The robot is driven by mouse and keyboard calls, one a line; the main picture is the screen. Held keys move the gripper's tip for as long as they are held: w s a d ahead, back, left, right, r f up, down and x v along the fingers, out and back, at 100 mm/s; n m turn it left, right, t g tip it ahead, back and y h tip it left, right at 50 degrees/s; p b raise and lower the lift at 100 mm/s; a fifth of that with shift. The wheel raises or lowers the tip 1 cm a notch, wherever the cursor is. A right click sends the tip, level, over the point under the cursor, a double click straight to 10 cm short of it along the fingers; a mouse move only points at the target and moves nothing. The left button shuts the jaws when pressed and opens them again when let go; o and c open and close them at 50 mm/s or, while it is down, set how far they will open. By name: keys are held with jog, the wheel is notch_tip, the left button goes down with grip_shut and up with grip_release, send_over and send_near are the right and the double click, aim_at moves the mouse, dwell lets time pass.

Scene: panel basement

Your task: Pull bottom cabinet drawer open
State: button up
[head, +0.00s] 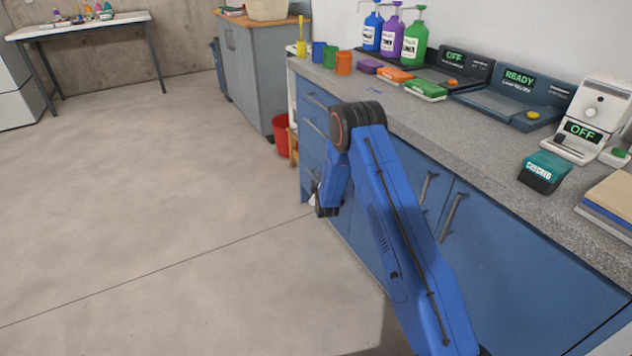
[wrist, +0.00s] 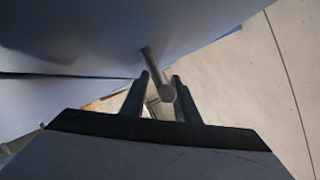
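The blue cabinet's drawer stack (head: 312,112) is at its far left end in the head view, with bar handles on the upper drawers. The bottom drawer's front (head: 307,186) is mostly hidden behind my blue arm. My gripper (head: 318,208) is low beside this front, small and partly hidden. In the wrist view my gripper (wrist: 162,90) has its two dark fingers apart. A grey bar handle (wrist: 154,72) reaches between the fingers, with gaps still showing beside it. I cannot tell whether either finger touches it. The drawer front (wrist: 100,30) fills the upper left there and looks shut.
The concrete floor (head: 150,200) left of the cabinet is clear. A red bucket (head: 281,134) stands beyond the drawers. The grey countertop (head: 450,130) above holds bottles, cups and devices. Cabinet doors with handles (head: 452,217) are right of my arm.

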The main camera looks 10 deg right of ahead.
jog(key=shift+c, duration=0.7)
grip_shut()
jog(key=s+a, duration=0.3)
jog(key=a, duration=0.7)
jog(key=s+a, duration=0.3)
jog(key=a, duration=0.6)
jog(key=s+a, duration=0.3)
jog(key=a, duration=0.7)
jog(key=shift+s+a, duration=0.35)
jog(key=shift+o, duration=0.7)
grip_release()
jog(key=shift+s, duration=0.1)
jog(key=v, duration=1.7)
jog(key=shift+s+r, duration=0.1)
